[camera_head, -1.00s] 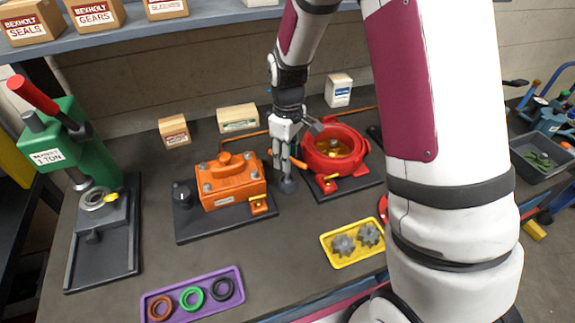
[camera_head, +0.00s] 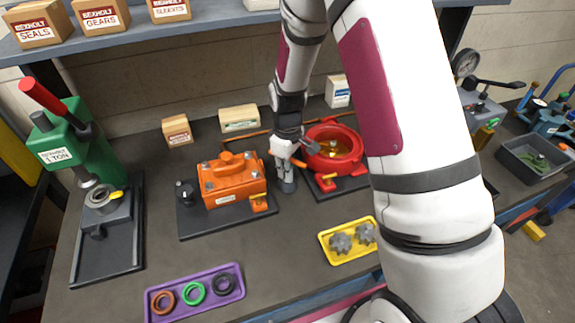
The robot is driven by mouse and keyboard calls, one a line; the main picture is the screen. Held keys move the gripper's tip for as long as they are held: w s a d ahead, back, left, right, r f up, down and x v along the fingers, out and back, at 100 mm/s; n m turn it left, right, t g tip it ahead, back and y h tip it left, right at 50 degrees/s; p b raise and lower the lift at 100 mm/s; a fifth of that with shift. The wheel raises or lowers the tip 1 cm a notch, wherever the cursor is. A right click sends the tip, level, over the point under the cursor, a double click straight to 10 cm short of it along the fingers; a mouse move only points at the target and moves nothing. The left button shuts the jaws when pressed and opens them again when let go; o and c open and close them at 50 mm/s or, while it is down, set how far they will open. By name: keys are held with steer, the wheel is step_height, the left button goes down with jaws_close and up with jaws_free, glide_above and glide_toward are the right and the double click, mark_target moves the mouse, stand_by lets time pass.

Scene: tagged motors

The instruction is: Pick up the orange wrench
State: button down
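My gripper (camera_head: 286,172) points down between the orange motor housing and the red round housing, low over the bench. A short orange piece (camera_head: 298,162), which may be part of the orange wrench, shows right beside its fingers. A grey shape lies up and to the right of it, in front of the red housing; I cannot tell whether it is the wrench's head. The fingers are small and partly covered, so I cannot tell whether they are open or shut, or whether they hold the orange piece.
The orange motor housing (camera_head: 232,180) stands left of my gripper and the red round housing (camera_head: 345,160) right. A yellow gear tray (camera_head: 330,255), a purple ring tray (camera_head: 235,291) and a green press (camera_head: 65,145) stand around. Bare bench lies in front of the housings.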

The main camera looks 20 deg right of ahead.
stand_by(0.4)
steer(key=shift+w+r, duration=0.1)
steer(key=shift+r, duration=0.75)
steer(key=shift+s+r+b, duration=0.2)
steer(key=shift+r+b, duration=0.3)
steer(key=shift+r, duration=0.5)
steer(key=s+d+r, duration=0.1)
steer(key=s+d, duration=0.2)
steer(key=s, duration=1.2)
steer(key=shift+s+d+r, duration=0.15)
steer(key=shift+s+d, duration=0.05)
steer(key=shift+s, duration=0.05)
steer(key=c, duration=2.3)
jaws_free()
jaws_close()
